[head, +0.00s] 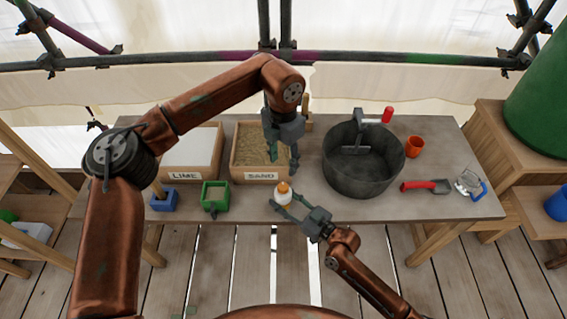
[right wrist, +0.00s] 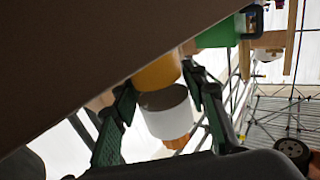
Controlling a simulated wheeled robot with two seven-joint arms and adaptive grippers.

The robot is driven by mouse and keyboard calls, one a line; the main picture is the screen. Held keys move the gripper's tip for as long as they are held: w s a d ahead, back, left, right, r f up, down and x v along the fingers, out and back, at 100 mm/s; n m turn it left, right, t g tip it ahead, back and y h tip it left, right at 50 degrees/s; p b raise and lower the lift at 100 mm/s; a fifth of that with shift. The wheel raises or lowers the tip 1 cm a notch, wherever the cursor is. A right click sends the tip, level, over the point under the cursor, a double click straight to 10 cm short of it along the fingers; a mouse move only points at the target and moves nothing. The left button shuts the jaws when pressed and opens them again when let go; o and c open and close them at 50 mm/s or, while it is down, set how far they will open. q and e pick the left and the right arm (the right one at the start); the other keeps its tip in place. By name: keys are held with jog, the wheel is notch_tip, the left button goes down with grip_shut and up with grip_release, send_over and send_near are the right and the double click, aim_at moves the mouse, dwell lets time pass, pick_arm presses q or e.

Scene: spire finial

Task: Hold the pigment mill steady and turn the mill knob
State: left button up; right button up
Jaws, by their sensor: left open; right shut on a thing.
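The pigment mill (head: 283,195) is a small white cylinder with an orange knob (head: 283,187) on top, near the table's front edge. My right gripper (head: 286,200) is shut on its white body from the front right. In the right wrist view the white body (right wrist: 167,112) sits between the fingers (right wrist: 160,115), beside an orange-yellow part (right wrist: 157,72). I cannot tell whether the mill touches the table. My left gripper (head: 283,161) is open and empty, pointing down over the sand box's right side, beyond the mill in the picture.
The front strip right of the mill is clear.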

jog(key=o, duration=1.3)
